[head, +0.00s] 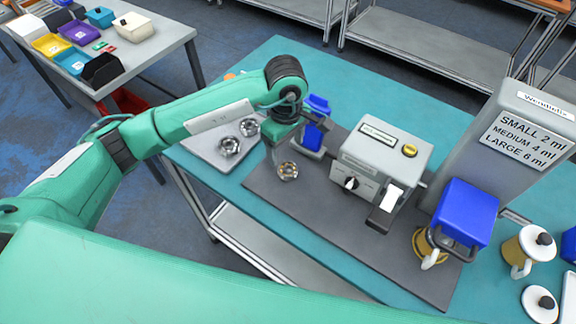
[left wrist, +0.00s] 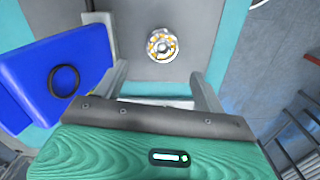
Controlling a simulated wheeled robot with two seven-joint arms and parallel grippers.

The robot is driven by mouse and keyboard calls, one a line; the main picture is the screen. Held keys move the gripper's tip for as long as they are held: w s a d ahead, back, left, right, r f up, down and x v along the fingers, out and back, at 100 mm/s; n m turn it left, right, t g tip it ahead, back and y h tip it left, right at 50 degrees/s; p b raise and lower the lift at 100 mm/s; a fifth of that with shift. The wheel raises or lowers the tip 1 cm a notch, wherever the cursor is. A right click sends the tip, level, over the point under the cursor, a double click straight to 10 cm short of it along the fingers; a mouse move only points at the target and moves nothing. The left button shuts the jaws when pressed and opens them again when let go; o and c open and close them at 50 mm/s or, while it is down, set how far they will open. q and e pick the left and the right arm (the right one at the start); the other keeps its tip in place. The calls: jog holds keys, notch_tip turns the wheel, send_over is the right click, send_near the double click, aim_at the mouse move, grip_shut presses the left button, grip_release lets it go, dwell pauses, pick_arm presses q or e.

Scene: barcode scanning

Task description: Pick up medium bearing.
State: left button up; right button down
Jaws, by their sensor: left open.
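Three metal ring bearings show in the head view. One bearing (head: 287,171) lies on the dark mat, and two more (head: 229,146) (head: 249,127) lie on a grey tray at its left. I cannot tell by size which is the medium one. My left gripper (head: 284,152) hangs over the mat, just above and behind the lone bearing. In the left wrist view, my open left gripper (left wrist: 160,90) has its fingers spread and nothing between them. A bearing (left wrist: 162,45) with orange-tinted balls lies beyond the fingertips. My right gripper is out of view.
A blue device (head: 315,124) stands close beside my left gripper; a blue part (left wrist: 58,75) shows in the wrist view. A grey machine (head: 385,158) stands right on the mat (head: 275,198). A sign column (head: 500,145) and mugs (head: 527,248) are farther right.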

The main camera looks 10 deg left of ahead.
aim_at(288, 170)
pick_arm(q)
notch_tip(288, 170, down, 2)
jog(key=shift+f, duration=0.1)
jog(key=shift+s+d+f+p, duration=0.2)
jog(key=shift+f+p, duration=0.4)
jog(key=shift+p, duration=0.2)
notch_tip(288, 170, down, 3)
jog(key=shift+s+d+f+p, duration=0.1)
jog(key=shift+p, duration=0.7)
jog(key=shift+f, duration=0.4)
jog(key=c, duration=1.1)
jog(key=shift+c, duration=0.3)
jog(key=shift+r, duration=0.1)
